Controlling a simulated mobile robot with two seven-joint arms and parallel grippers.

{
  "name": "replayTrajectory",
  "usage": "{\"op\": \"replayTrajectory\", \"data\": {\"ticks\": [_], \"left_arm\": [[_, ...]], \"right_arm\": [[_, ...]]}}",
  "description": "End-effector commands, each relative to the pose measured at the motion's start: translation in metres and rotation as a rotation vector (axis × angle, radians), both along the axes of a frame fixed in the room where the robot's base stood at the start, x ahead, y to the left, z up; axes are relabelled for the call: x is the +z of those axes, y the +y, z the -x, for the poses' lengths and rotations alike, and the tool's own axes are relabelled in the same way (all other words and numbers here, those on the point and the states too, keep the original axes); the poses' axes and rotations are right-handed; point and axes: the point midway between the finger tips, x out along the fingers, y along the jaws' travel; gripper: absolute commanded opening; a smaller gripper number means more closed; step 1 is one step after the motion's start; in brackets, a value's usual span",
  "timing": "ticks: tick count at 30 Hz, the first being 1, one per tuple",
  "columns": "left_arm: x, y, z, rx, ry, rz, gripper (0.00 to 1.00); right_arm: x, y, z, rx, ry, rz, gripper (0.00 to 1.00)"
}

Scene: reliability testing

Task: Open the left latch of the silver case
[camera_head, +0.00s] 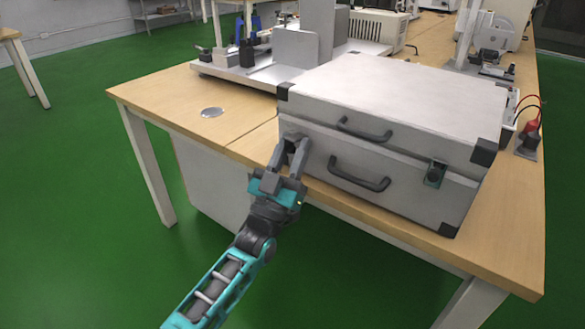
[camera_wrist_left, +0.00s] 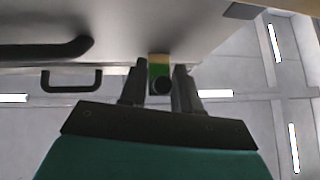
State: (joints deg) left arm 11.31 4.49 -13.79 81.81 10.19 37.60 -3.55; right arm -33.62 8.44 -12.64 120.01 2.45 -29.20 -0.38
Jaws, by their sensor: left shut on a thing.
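The silver case (camera_head: 400,95) lies closed on the wooden table, its front with two dark handles facing me. Its right latch (camera_head: 435,174) shows on the front near the right corner. My left gripper (camera_head: 292,145) is at the left part of the case front, its fingers hiding the left latch in the head view. In the left wrist view the left latch (camera_wrist_left: 159,68), a greenish plate with a dark round knob below, sits between the fingertips of the left gripper (camera_wrist_left: 160,85). The fingers are shut on it. My right gripper is in neither view.
The wooden table (camera_head: 165,95) has bare room to the left of the case, with a round metal disc (camera_head: 212,112) in it. Lab equipment (camera_head: 300,50) stands behind the case. A red-and-black cabled device (camera_head: 528,135) is right of it.

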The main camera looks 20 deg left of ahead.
Motion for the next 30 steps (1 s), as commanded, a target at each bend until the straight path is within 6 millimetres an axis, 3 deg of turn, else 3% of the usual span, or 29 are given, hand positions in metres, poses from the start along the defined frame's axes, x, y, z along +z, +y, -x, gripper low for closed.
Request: {"op": "replayTrajectory", "data": {"ticks": [3,12,24,25,28,30], "left_arm": [[-0.0058,0.0054,-0.0018,0.010,-0.042,0.019,0.01],[-0.0035,0.0053,-0.0025,0.010,-0.090,0.037,0.02],[-0.0021,0.0054,-0.0026,0.011,-0.093,0.039,0.01],[-0.0020,0.0054,-0.0026,0.011,-0.093,0.039,0.34],[-0.0020,0.0052,-0.0026,0.010,-0.093,0.039,0.43],[-0.0020,0.0047,-0.0025,0.008,-0.093,0.039,0.44]], "right_arm": [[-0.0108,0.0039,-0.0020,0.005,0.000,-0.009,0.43],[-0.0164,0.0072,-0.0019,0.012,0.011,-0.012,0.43],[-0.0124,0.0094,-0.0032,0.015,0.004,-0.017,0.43],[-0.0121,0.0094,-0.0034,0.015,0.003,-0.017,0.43],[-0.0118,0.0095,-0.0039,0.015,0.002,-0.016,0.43],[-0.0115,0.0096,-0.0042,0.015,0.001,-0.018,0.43]]}}
